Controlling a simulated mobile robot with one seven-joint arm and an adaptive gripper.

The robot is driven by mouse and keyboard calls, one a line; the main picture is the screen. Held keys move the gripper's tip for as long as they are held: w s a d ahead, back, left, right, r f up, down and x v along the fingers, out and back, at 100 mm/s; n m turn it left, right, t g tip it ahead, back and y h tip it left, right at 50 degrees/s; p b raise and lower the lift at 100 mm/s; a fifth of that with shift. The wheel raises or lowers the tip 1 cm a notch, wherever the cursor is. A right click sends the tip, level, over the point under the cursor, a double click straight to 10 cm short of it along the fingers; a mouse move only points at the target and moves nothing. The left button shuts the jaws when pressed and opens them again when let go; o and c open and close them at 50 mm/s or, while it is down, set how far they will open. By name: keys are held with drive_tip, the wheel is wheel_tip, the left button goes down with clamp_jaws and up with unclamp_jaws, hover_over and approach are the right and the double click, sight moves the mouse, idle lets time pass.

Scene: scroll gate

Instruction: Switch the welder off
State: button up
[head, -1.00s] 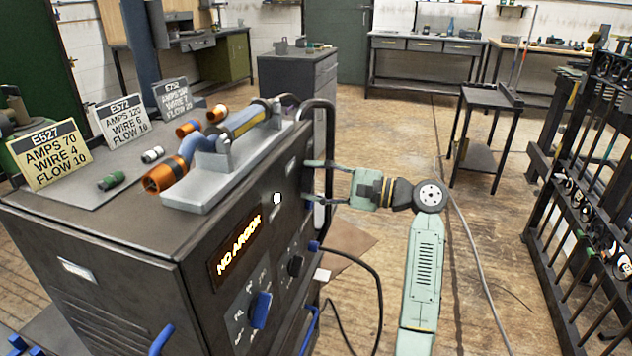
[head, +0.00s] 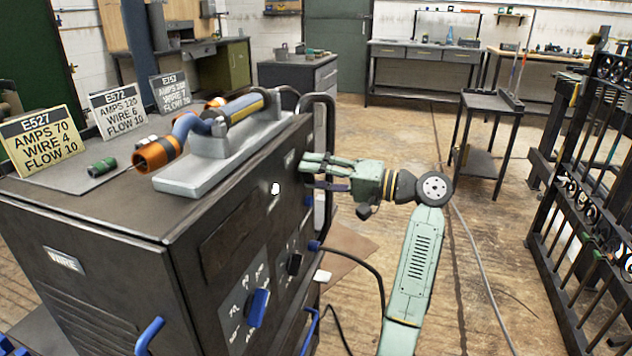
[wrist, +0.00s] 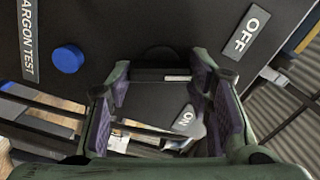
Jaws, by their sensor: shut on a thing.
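The welder (head: 110,225) is a dark cabinet at the left in the head view. Its display panel (head: 232,240) is dark.
A blue button (wrist: 68,59) sits beside the ARGON TEST label. A welding torch (head: 190,140) rests in a grey holder on the cabinet, near several setting cards (head: 40,140). A black cable (head: 372,265) hangs below my gripper. A metal gate (head: 600,200) stands at the right; floor between is open.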

drive_tip(key=shift+f+n+b, duration=0.1)
drive_tip(key=shift+n+b, duration=0.8)
drive_tip(key=shift+n, duration=0.7)
drive_tip(key=o, duration=1.1)
drive_tip(key=shift+o, duration=0.2)
drive_tip(key=v, duration=1.2)
drive_tip(key=shift+r, duration=0.25)
